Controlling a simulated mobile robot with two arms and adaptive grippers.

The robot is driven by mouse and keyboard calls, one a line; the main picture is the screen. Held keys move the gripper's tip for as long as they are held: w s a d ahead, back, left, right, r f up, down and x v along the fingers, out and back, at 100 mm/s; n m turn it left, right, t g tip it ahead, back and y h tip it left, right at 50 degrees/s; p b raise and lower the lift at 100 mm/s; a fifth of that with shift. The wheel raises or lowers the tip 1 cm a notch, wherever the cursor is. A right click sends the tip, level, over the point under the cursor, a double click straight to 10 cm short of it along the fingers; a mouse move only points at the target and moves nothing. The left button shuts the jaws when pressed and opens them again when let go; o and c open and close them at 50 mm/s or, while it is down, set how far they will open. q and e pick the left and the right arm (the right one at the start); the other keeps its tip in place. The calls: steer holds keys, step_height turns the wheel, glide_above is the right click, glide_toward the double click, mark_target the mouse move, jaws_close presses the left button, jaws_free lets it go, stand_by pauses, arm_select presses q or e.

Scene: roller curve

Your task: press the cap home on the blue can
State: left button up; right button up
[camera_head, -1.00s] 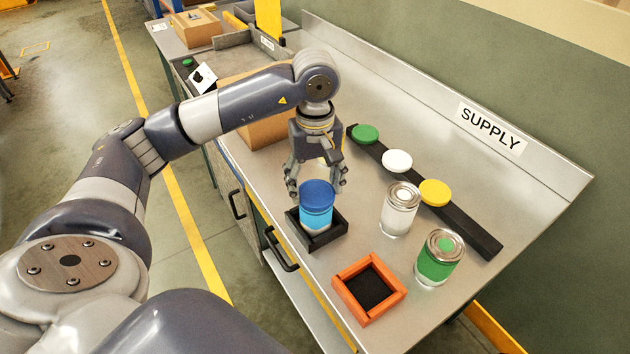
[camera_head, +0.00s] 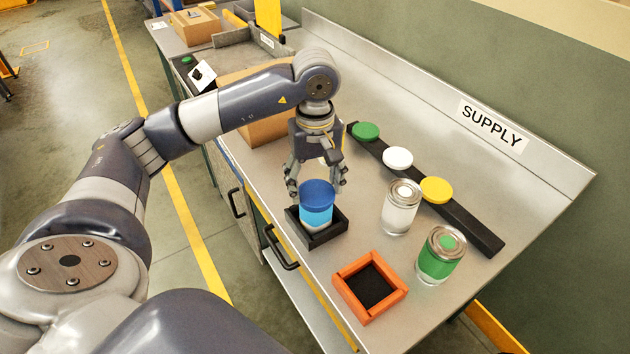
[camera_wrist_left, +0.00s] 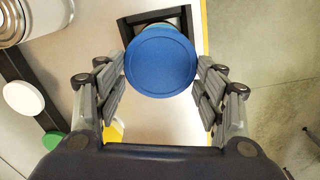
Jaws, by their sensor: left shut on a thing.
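The blue can (camera_head: 316,218) stands upright in a black square holder (camera_head: 331,235) on the bench. The darker blue cap (camera_head: 318,196) sits on top of the can; I cannot tell whether it is fully seated. My left gripper (camera_head: 317,187) points down over the cap, with its fingers on either side, shut on the cap. In the left wrist view the round cap (camera_wrist_left: 160,62) lies between the two fingers and hides most of the can. My right gripper is not in view.
A black rail (camera_head: 464,221) carries green (camera_head: 366,131), white (camera_head: 398,157) and yellow (camera_head: 436,189) caps. A white-banded can (camera_head: 401,210) and a green-banded can (camera_head: 440,259) stand to the right. An orange square holder (camera_head: 346,271) is empty. A cardboard box (camera_head: 268,131) stands behind my arm.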

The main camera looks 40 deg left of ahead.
arm_select(q)
steer(key=shift+f, duration=0.1)
steer(key=o, duration=0.8)
steer(key=o, duration=0.3)
steer(key=shift+r+p, duration=0.7)
steer(key=shift+r, duration=0.65)
steer(key=shift+r+p, duration=1.7)
steer(key=shift+r, duration=1.5)
